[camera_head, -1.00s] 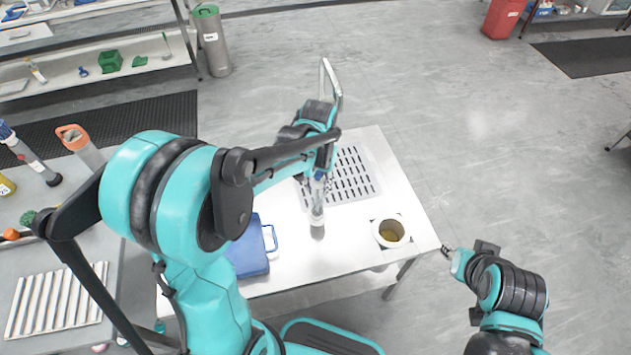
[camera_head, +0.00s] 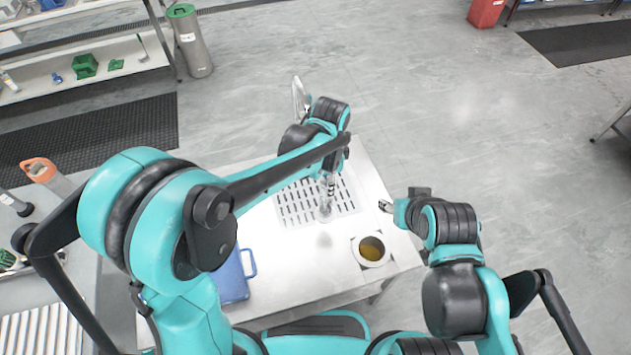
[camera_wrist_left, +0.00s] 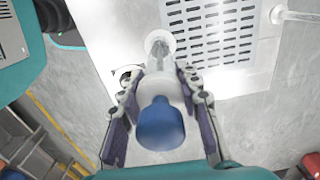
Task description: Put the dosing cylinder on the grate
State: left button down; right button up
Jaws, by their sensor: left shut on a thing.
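The grate (camera_head: 296,208) is a pale slotted plate set in the white table top; its slots also show in the left wrist view (camera_wrist_left: 222,38). My left gripper (camera_head: 330,172) is shut on the dosing cylinder (camera_head: 329,190), a clear, slim, upright vessel with a round foot. In the left wrist view the fingers (camera_wrist_left: 162,95) close around its pale upper part, and its blue top (camera_wrist_left: 160,124) faces the camera. The foot appears at the grate's near edge in the head view; I cannot tell whether it touches. My right gripper (camera_head: 386,206) is beside the table's right edge, its jaws too small to judge.
A white round container with brown contents (camera_head: 371,250) stands at the table's near right. Open floor lies behind the table.

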pick_arm(q)
jog(key=w+a+f+b, duration=0.2)
jog(key=w+f+b, duration=0.1)
jog(key=w+f, duration=0.5)
jog(key=shift+w+a+f, duration=0.15)
jog(key=shift+w+f, duration=0.1)
jog(key=shift+f, duration=0.4)
jog(key=shift+f, duration=0.15)
jog(key=c, duration=1.1)
grip_release()
jog(key=shift+o, duration=0.2)
